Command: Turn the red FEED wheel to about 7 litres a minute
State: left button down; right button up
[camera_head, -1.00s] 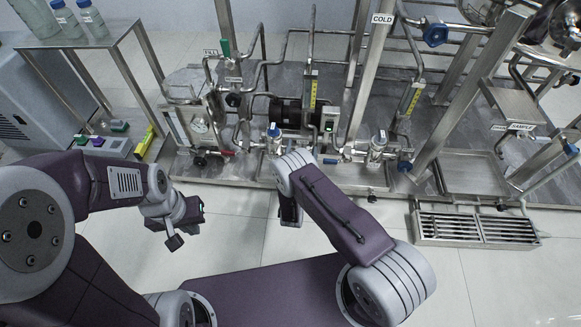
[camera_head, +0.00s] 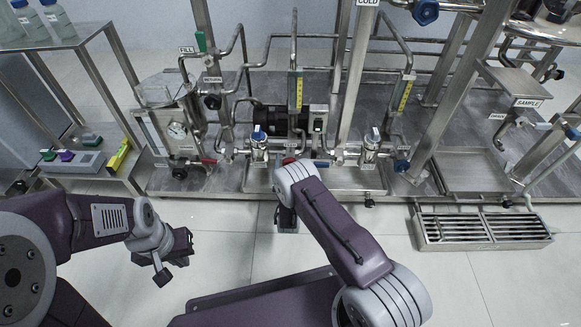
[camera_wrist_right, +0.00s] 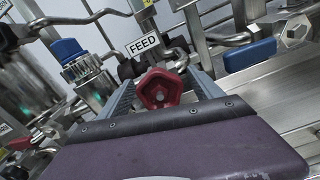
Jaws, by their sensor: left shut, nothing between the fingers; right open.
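The red FEED wheel (camera_wrist_right: 161,90) is a small lobed knob in the right wrist view, below the white FEED label (camera_wrist_right: 142,45). My right gripper (camera_wrist_right: 160,80) is open, with one finger on each side of the wheel; I cannot tell whether they touch it. In the head view, a bit of the red wheel (camera_head: 289,160) shows just above my right wrist, which hides the rest. Two yellow-scaled tubes (camera_head: 295,90) (camera_head: 404,95) stand on the skid; their readings are too small to tell. My left gripper (camera_head: 160,266) is shut and empty above the floor at left.
A blue-capped valve (camera_head: 258,140) stands left of the wheel and another (camera_head: 372,140) right; a blue handle (camera_wrist_right: 250,54) is near my right gripper. Pipes and posts crowd the skid. A side table (camera_head: 100,178) holds a button box. A floor grate (camera_head: 480,230) lies right.

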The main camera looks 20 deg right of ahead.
jog(key=c, duration=1.3)
jog(key=shift+r+n+p, duration=0.3)
jog(key=shift+n+p, duration=0.2)
jog(key=shift+p, duration=0.15)
jog(key=shift+c, duration=0.3)
jog(key=shift+n+p, duration=0.35)
jog(key=shift+n, duration=0.25)
jog(key=shift+f+n, duration=0.1)
jog(key=shift+n, duration=0.3)
jog(key=shift+f+n, duration=0.15)
jog(key=shift+n, duration=0.15)
jog(key=o, duration=1.4)
jog(key=shift+c, duration=0.2)
